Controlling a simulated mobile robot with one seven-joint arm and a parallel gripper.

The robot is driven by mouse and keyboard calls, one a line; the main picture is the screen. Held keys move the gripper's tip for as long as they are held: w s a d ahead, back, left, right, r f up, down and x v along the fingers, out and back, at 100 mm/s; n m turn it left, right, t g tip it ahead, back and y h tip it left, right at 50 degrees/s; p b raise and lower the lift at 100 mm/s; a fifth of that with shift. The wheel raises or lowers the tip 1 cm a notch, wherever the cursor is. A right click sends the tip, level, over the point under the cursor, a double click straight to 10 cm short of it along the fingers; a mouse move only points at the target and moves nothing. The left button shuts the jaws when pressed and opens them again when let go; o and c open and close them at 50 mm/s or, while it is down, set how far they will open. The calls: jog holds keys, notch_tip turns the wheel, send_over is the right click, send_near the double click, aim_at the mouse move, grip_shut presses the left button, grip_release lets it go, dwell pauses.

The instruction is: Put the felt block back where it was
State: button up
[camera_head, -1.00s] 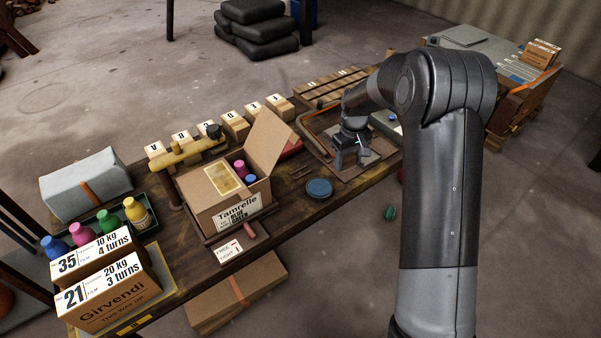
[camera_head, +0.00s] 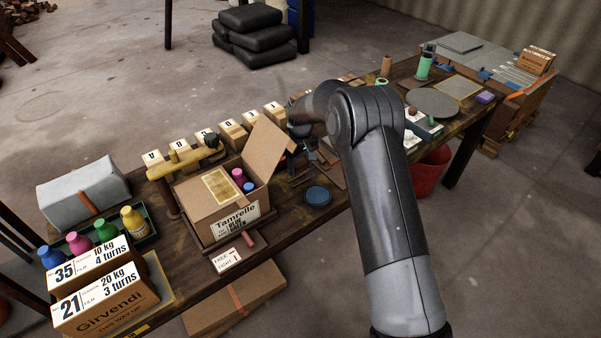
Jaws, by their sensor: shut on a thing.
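My gripper (camera_head: 308,156) points down over the long dark wooden table (camera_head: 262,232), just right of the open Tamrelle carton (camera_head: 208,212). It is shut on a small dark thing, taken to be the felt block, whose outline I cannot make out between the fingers. I see no other felt block clearly. My arm hides part of the brown tray (camera_head: 330,170) on the right.
The carton's raised flap (camera_head: 268,150) stands close left of my gripper. A blue round lid (camera_head: 318,196) lies in front. A red bucket (camera_head: 428,172) is right.

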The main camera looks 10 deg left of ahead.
aim_at(301, 171)
jog(key=shift+f, duration=1.85)
jog(key=shift+f, duration=0.1)
jog(key=shift+f, duration=0.25)
jog(key=o, duration=1)
jog(key=shift+c, duration=0.2)
notch_tip(301, 171, up, 13)
jog(key=shift+f, duration=0.1)
